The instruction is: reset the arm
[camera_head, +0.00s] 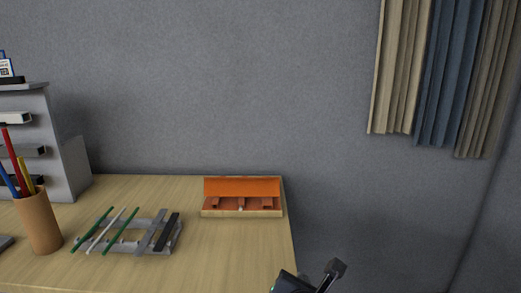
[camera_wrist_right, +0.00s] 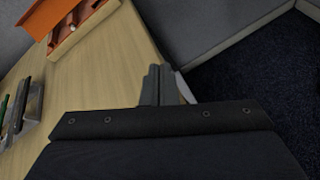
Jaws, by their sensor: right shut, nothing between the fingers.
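My right gripper (camera_head: 334,269) shows at the bottom of the head view, just off the right edge of the wooden table (camera_head: 215,255). In the right wrist view its two fingers (camera_wrist_right: 155,84) are together with nothing between them, above the table's edge. It touches no object that I can see. My left gripper is in neither view.
An open box with an orange lid (camera_head: 242,187) sits at the table's back right corner. A grey rack (camera_head: 148,236) holds green, white and black sticks. A brown pen cup (camera_head: 39,222) and a grey shelf unit (camera_head: 75,165) stand left. Curtains (camera_head: 445,70) hang right.

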